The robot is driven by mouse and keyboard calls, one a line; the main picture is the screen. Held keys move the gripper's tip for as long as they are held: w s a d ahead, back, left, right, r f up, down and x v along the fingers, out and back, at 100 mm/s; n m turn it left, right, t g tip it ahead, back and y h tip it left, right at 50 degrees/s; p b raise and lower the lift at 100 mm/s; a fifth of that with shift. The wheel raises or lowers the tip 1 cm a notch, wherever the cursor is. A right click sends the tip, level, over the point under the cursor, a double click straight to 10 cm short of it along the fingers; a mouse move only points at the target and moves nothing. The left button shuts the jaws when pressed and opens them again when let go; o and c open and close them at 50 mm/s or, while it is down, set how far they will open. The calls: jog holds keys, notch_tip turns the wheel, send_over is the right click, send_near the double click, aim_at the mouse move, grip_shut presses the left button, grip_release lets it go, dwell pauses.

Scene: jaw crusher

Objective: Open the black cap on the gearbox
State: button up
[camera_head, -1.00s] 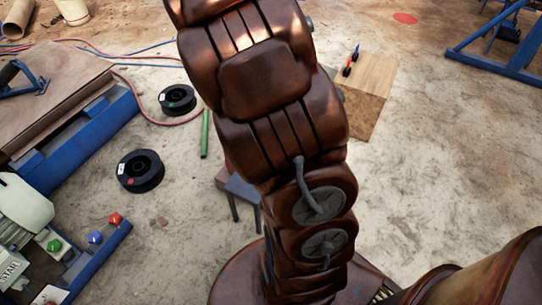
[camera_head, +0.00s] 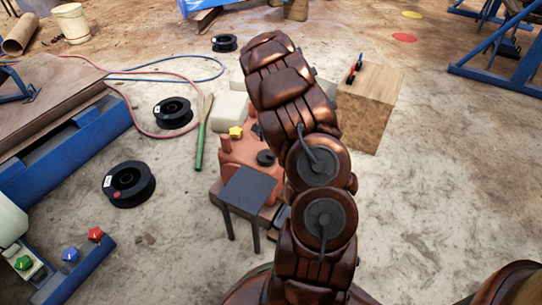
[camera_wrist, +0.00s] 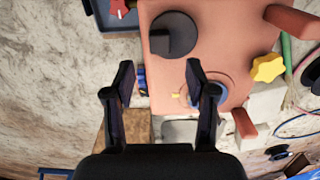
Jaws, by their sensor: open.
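The gearbox (camera_head: 238,172) is a salmon-orange box on the floor, partly covered by my arm in the head view. It fills the upper middle of the wrist view (camera_wrist: 215,45). The round black cap (camera_head: 266,158) sits on its top face; in the wrist view the cap (camera_wrist: 173,35) shows a raised grip bar. My gripper (camera_wrist: 160,80) is open, with nothing between its fingers. The cap lies beyond the fingertips, above them in the picture, apart from them. The right finger overlaps a bluish round fitting (camera_wrist: 222,90) on the gearbox. A yellow star-shaped knob (camera_wrist: 268,68) is at the right.
A dark small table (camera_head: 245,190) stands in front of the gearbox. A wooden block (camera_head: 368,105) with small tools on top is to the right. Black spools (camera_head: 129,184), a green-handled tool (camera_head: 200,145) and hoses lie to the left. The floor at right is mostly clear.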

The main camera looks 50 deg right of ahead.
aim_at(271, 153)
notch_tip(271, 153, down, 8)
jog(key=shift+r+b, duration=0.25)
jog(key=shift+b, duration=0.75)
grip_shut()
